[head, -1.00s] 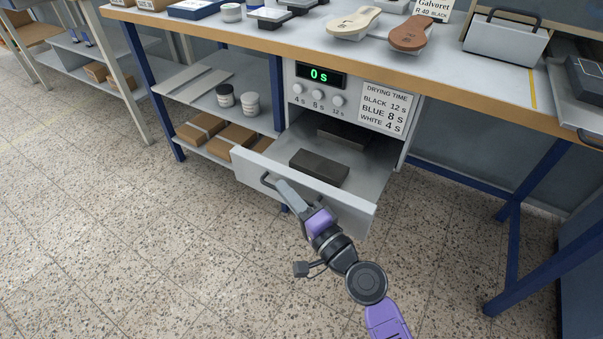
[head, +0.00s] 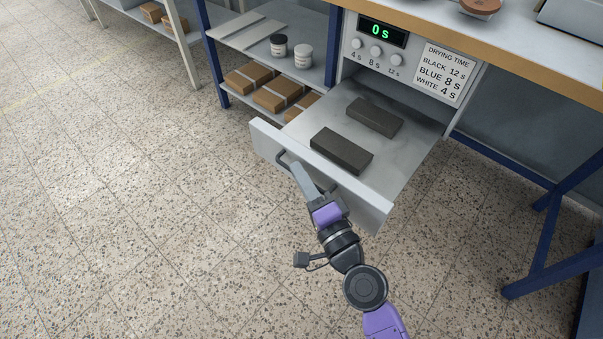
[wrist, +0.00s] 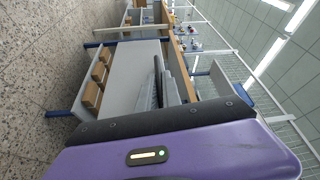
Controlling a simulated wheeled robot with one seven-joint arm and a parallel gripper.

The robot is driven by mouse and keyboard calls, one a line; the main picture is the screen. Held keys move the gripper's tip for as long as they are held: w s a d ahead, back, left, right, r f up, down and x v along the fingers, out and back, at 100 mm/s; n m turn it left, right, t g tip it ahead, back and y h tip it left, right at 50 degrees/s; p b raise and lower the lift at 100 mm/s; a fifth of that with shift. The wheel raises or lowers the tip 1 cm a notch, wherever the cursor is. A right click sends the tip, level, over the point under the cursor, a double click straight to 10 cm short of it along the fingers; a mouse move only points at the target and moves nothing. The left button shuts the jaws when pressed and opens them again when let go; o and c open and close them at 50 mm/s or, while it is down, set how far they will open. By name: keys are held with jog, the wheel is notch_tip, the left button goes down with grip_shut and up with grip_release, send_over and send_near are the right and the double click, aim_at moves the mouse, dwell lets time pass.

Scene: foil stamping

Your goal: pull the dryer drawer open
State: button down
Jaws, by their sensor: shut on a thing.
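The dryer drawer (head: 262,138) is pulled well out from under the bench in the head view. Two dark grey blocks lie in it, one nearer the front (head: 341,150) and one farther back (head: 375,117). My gripper (head: 298,172) is at the outer side of the drawer's front panel, shut on the dark bar handle (head: 283,158). Part of the handle is hidden by the gripper. The dryer's control panel (head: 378,45) above reads 0 s. In the wrist view my purple gripper housing (wrist: 180,155) fills the bottom, and the grip itself is unclear.
A drying-time card (head: 446,72) is beside the panel. A shelf to the left holds brown boxes (head: 277,95) and two jars (head: 303,54). Blue bench legs (head: 545,225) stand at right. The tiled floor (head: 130,220) in front and to the left is clear.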

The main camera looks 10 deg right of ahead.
jog(key=c, duration=1.5)
grip_release()
jog(key=shift+f, duration=0.1)
jog(key=shift+b+v, duration=1.3)
jog(key=shift+v, duration=2.6)
jog(key=shift+s, duration=0.1)
